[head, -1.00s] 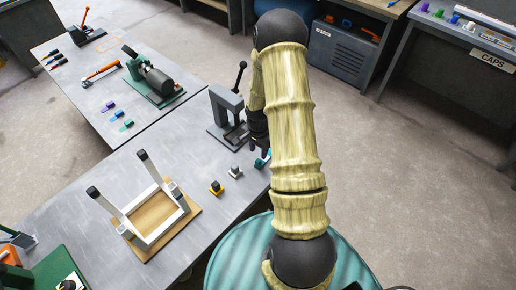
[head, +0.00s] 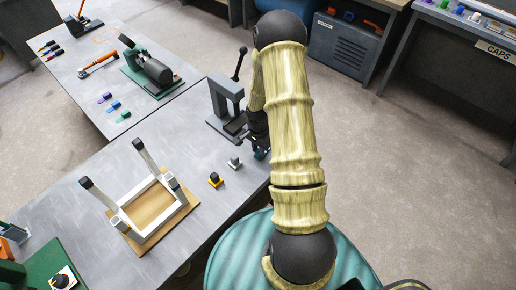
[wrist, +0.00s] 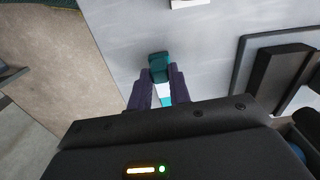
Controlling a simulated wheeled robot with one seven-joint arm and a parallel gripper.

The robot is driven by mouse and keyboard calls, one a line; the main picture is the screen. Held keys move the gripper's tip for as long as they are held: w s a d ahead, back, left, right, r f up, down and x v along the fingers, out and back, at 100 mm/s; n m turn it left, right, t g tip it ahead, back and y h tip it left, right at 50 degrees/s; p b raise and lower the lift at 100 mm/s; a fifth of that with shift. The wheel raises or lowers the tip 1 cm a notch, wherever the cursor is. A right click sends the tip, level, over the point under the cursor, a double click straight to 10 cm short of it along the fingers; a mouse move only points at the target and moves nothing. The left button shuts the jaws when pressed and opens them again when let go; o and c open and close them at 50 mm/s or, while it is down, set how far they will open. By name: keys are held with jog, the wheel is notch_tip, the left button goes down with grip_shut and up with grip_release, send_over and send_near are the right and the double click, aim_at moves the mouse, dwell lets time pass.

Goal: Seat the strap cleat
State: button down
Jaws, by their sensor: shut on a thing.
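My gripper (wrist: 158,88) is shut on a small teal piece (wrist: 159,60), which sticks out past the fingertips in the wrist view. A white and cyan part shows between the fingers. I cannot tell for sure that this piece is the strap cleat. In the head view my gripper (head: 260,150) is mostly hidden behind my arm, over the bench's right edge beside the press. A chair frame (head: 155,203) with white rails and two raised, black-tipped legs sits on a wooden board (head: 147,239) at the left.
A grey lever press (head: 226,100) stands close to my gripper. A green machine (head: 148,72) stands farther back.

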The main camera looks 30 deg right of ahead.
jog(key=shift+s+d+r+p, duration=0.1)
jog(key=shift+s+r+p, duration=0.1)
jog(key=shift+r+p, duration=0.45)
jog(key=shift+w+r+p, duration=0.1)
jog(key=shift+r+p, duration=0.95)
jog(key=shift+r, duration=0.8)
jog(key=shift+f, duration=0.1)
